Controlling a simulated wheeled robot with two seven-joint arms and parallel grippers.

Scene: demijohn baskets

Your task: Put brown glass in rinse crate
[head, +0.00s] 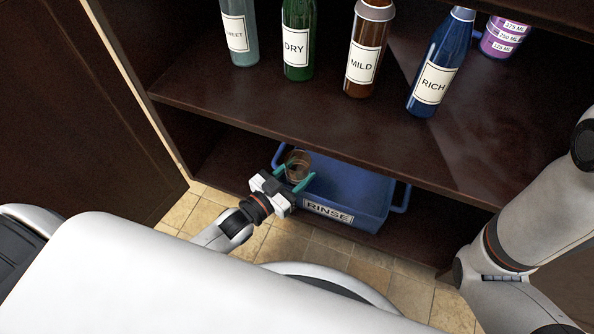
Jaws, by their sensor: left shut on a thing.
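The brown glass (298,163) is a small see-through tumbler at the left end of the rinse crate. My left gripper (293,178) is shut on it, with green fingers at its sides. The glass is over or inside the crate; I cannot tell whether it touches the crate's floor. The rinse crate (335,214) is blue, with a white RINSE label on its front, and sits on the low shelf. My right arm comes in at the right, but its gripper is out of view.
On the shelf above stand bottles labelled DRY (297,45), MILD (364,62) and RICH (433,80), a grey-green bottle (238,35) and a purple measuring cup (502,38). The shelf edge (330,148) overhangs the crate's back. The crate's middle and right look empty.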

